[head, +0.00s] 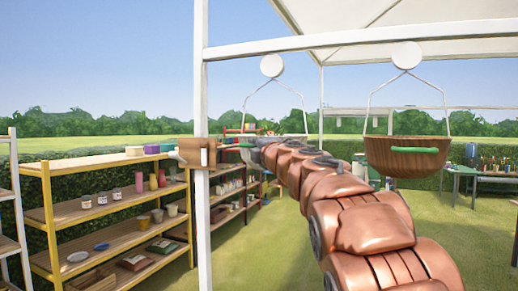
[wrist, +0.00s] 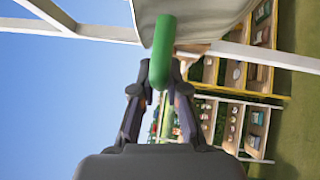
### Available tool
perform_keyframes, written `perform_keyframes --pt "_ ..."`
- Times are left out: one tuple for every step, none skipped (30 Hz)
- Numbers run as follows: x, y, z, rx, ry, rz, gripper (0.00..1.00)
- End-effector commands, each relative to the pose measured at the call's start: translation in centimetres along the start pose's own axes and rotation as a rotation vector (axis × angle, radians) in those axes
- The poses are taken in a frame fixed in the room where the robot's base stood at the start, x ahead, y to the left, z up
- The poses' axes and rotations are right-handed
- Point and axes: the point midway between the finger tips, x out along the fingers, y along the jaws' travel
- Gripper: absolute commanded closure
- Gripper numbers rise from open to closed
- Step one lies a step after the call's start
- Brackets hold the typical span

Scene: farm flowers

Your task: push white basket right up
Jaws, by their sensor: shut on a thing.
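Two baskets hang from white discs in the head view. The right one is a brown bowl-shaped basket (head: 408,168) with a green handle (head: 416,150) on its near side. The left one hangs on thin white wires (head: 249,98); my copper arm hides most of its body. In the wrist view a pale, whitish basket surface (wrist: 193,20) shows at the top, with a green handle (wrist: 162,55) sticking out toward me. My gripper (wrist: 160,90) is shut on this green handle. In the head view my gripper is small and far off, by the left basket, its fingers hard to make out.
A white post (head: 203,220) stands just left of my arm, with a brown wooden piece (head: 196,152) fixed on it. Yellow-framed shelves (head: 110,205) with jars and pots stand to the left. A table with bottles (head: 497,180) is far right. Grass below is open.

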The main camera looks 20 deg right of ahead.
Motion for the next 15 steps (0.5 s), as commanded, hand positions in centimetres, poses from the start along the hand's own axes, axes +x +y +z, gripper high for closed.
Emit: perform_keyframes --pt "-0.11 0.77 -0.02 0.001 0.000 0.011 1.00" --pt "-0.12 0.80 -0.02 0.002 0.000 0.011 1.00" --pt "-0.13 0.84 -0.02 0.002 0.000 0.012 1.00" --pt "-0.14 0.87 -0.01 0.002 0.000 0.012 1.00" --pt "-0.14 0.91 -0.01 0.002 0.000 0.013 1.00" --pt "-0.16 0.96 -0.01 0.002 -0.001 0.014 1.00" --pt "-0.16 0.99 -0.01 0.002 -0.001 0.014 1.00" --pt "-0.17 1.02 0.00 0.002 -0.001 0.014 1.00" --pt "-0.18 1.05 0.00 0.002 -0.001 0.015 0.83" --pt "-0.18 1.05 0.01 0.002 -0.001 0.015 0.80" --pt "-0.17 1.02 0.01 0.002 -0.001 0.014 0.77" --pt "-0.17 0.98 0.02 0.002 -0.001 0.014 0.72" --pt "-0.16 0.94 0.02 0.001 -0.001 0.013 0.69" --pt "-0.16 0.91 0.03 0.001 -0.001 0.013 0.66" --pt "-0.15 0.84 0.05 0.001 -0.001 0.012 0.62"
